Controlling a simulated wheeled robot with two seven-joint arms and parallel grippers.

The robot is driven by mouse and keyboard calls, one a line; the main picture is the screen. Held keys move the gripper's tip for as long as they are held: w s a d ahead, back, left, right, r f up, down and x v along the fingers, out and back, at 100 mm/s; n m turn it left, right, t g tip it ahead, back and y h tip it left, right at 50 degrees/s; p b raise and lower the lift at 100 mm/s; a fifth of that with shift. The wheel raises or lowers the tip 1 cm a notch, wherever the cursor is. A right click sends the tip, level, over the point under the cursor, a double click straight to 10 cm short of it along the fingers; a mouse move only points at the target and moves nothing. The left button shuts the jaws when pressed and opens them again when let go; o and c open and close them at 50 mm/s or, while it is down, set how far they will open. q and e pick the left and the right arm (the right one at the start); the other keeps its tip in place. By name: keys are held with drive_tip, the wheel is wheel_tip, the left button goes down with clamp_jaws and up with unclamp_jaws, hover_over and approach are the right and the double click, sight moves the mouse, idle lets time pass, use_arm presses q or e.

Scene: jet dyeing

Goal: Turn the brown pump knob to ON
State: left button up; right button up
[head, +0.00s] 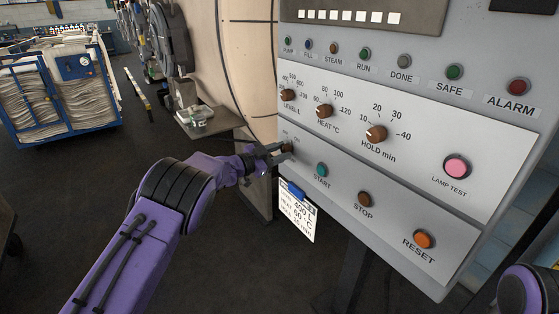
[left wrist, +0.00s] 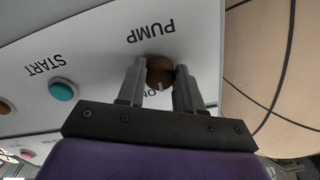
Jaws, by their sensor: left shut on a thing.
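The brown pump knob (head: 287,148) is at the lower left of the control panel, left of the START button. It also shows in the left wrist view (left wrist: 160,70), upside down, under the PUMP label. My left gripper (head: 279,152) is shut on the knob; in the left wrist view its two fingers (left wrist: 159,85) stand on either side of it. The knob's pale mark points down in that view, close to the partly covered ON lettering. I cannot tell its exact setting. My right gripper is out of view.
The teal START button (head: 321,170) is just right of the knob, with STOP (head: 365,199) and RESET (head: 424,239) beyond. A white recipe card (head: 298,218) hangs below the panel edge near my left gripper. A small shelf (head: 210,122) stands to the left.

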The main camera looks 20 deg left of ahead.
use_arm(q)
drive_tip(key=m+b, duration=0.4)
drive_tip(key=shift+a+f+m, duration=0.1)
drive_tip(key=shift+f+m, duration=0.05)
drive_tip(key=shift+m, duration=0.15)
drive_tip(key=shift+m+b, duration=0.6)
drive_tip(key=shift+r, duration=0.2)
drive_tip(key=o, duration=1)
drive_tip(key=shift+o, duration=0.2)
drive_tip(key=b+v, duration=0.1)
drive_tip(key=v, duration=0.9)
drive_tip(key=shift+a, duration=0.25)
drive_tip(key=shift+s, duration=0.1)
